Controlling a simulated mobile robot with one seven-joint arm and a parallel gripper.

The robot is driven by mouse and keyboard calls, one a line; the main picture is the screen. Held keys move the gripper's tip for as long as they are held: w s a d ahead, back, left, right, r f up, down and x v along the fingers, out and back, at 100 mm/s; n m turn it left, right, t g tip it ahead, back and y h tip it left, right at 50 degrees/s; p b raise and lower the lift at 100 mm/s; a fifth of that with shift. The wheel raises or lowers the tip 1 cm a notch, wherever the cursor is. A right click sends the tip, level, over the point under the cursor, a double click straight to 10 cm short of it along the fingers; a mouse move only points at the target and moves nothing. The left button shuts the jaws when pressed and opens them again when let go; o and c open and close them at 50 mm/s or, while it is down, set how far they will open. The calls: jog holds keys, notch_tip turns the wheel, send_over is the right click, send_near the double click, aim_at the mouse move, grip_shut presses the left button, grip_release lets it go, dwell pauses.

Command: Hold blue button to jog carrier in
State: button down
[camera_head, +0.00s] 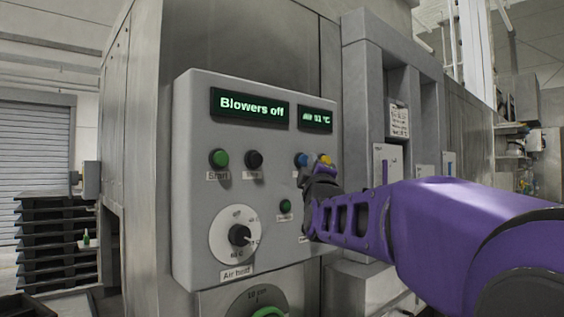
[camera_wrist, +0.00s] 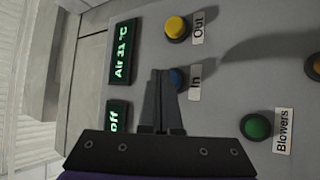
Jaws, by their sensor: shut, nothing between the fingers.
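The blue button (camera_head: 301,160) is on the upper right of the grey control panel (camera_head: 200,205). In the wrist view, the blue button (camera_wrist: 179,79) carries the label "In" and is partly hidden behind the fingers. My gripper (camera_wrist: 161,73) is shut and empty, its fingertips over the left part of the blue button in that view. In the head view, my gripper (camera_head: 318,168) is close in front of the panel, just right of the blue button. I cannot tell whether the tips touch it.
A yellow button (camera_wrist: 176,28) labelled "Out" sits close to the blue one. A green button (camera_wrist: 256,126) labelled "Blowers" is nearby. The panel also has a green button (camera_head: 219,158), a black button (camera_head: 254,159), a heat dial (camera_head: 239,235) and a "Blowers off" display (camera_head: 250,105).

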jog(key=shift+w+a, duration=0.3)
jog(key=shift+w, duration=0.05)
dwell(2.1)
jog(key=shift+s+d, duration=0.1)
dwell(3.3)
jog(key=shift+s+d+b, duration=0.45)
jog(key=shift+s+b, duration=0.15)
jog(key=shift+s, duration=0.05)
jog(key=s+d+b, duration=0.1)
jog(key=s, duration=0.1)
jog(key=s+d+b, duration=0.2)
jog(key=shift+s+r, duration=0.1)
jog(key=shift+a+r, duration=0.1)
dwell(0.4)
